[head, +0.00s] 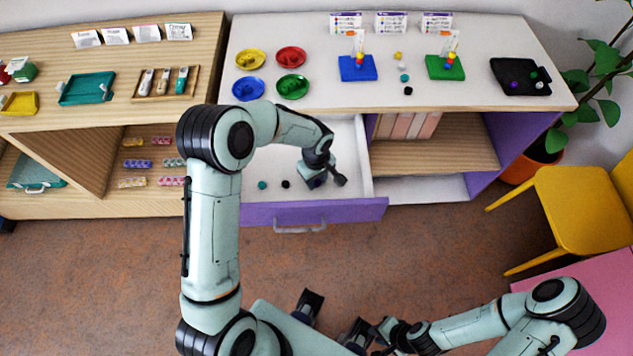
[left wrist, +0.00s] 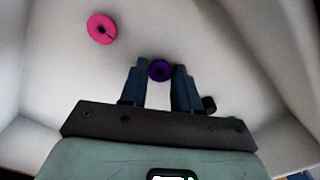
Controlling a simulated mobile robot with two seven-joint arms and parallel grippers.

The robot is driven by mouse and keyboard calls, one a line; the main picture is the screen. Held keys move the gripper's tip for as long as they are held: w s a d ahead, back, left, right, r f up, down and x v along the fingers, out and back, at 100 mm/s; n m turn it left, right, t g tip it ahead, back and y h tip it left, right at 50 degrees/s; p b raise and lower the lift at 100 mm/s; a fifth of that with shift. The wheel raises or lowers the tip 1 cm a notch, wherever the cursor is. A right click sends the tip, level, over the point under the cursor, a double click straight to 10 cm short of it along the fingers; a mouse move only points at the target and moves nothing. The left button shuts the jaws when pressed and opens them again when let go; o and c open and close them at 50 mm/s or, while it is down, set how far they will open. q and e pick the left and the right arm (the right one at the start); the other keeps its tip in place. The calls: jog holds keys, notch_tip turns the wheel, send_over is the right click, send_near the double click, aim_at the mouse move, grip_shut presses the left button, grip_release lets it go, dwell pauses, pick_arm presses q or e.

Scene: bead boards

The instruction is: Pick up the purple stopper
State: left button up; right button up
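The purple stopper (left wrist: 160,70) is a small round piece with a dark centre. In the left wrist view it sits between the two fingertips of my left gripper (left wrist: 159,78), and both fingers meet its sides. I cannot tell whether it is clear of the drawer floor. In the head view my left gripper (head: 327,179) is low inside the open drawer (head: 312,212), and the arm hides most of the stopper. My right gripper (head: 385,334) is low at the front, far from the drawer; its fingers are too unclear to read.
A pink ring (left wrist: 102,29) and a black bead (left wrist: 209,104) lie in the drawer. A teal bead (head: 262,185) lies left of my gripper. The drawer walls are close around. Above, the white top (head: 320,90) holds coloured dishes, a blue board (head: 357,69) and a green board (head: 445,68).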

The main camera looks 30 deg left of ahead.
pick_arm(q)
grip_shut()
jog(key=shift+r, duration=0.15)
